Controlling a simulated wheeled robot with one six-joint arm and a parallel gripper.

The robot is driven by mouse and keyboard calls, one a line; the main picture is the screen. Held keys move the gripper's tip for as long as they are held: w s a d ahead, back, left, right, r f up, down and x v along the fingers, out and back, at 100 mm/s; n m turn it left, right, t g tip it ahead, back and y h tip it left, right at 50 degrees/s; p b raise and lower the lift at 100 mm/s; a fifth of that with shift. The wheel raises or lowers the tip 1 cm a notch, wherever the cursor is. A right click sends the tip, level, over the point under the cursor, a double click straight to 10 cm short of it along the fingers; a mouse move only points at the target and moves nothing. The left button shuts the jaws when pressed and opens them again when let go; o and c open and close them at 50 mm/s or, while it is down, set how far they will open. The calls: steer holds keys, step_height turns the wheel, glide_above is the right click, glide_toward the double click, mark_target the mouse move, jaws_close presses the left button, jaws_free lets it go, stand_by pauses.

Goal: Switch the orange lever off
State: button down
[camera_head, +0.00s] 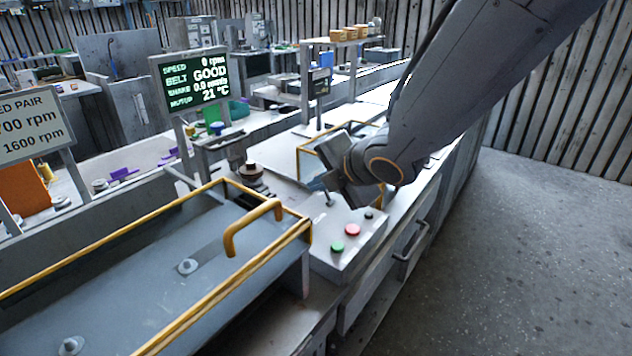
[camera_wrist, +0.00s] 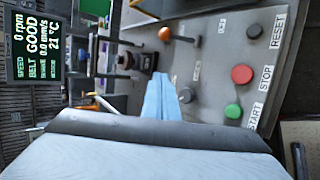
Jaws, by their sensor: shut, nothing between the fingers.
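The orange lever (camera_wrist: 165,33) shows in the wrist view as an orange knob on a dark stem, near the top of the grey control panel (camera_wrist: 215,65). I cannot pick it out in the head view, where my gripper and arm cover that part. My gripper (camera_wrist: 162,80) is shut and empty, its pale blue fingers over the panel's edge. The fingertips are below the orange knob in the wrist picture and appear apart from it. A second lever, grey (camera_wrist: 186,95), stands close beside the fingers; I cannot tell whether they touch. In the head view my gripper (camera_head: 318,184) is above the panel's far end.
The panel also has a black RESET button (camera_wrist: 254,31), a red STOP button (camera_wrist: 241,74) and a green START button (camera_wrist: 233,111). A yellow-edged guard (camera_head: 255,230) with a raised handle stands left of the panel. A screen (camera_head: 190,80) reads 0 rpm. Open floor lies right.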

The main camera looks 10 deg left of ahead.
steer(key=p+x, duration=0.1)
steer(key=x, duration=0.8)
steer(key=shift+f, duration=0.1)
steer(key=shift+w+d+r+p, duration=0.25)
steer(key=shift+w+d+p, duration=0.15)
steer(key=shift+w+p, duration=0.1)
steer(key=shift+w+d+r+p, duration=0.3)
steer(key=shift+w+d+p, duration=0.1)
steer(key=shift+w+p, duration=0.05)
steer(key=shift+w+d+r+p, duration=0.1)
steer(key=shift+w+d+p, duration=0.2)
steer(key=shift+w+d, duration=0.15)
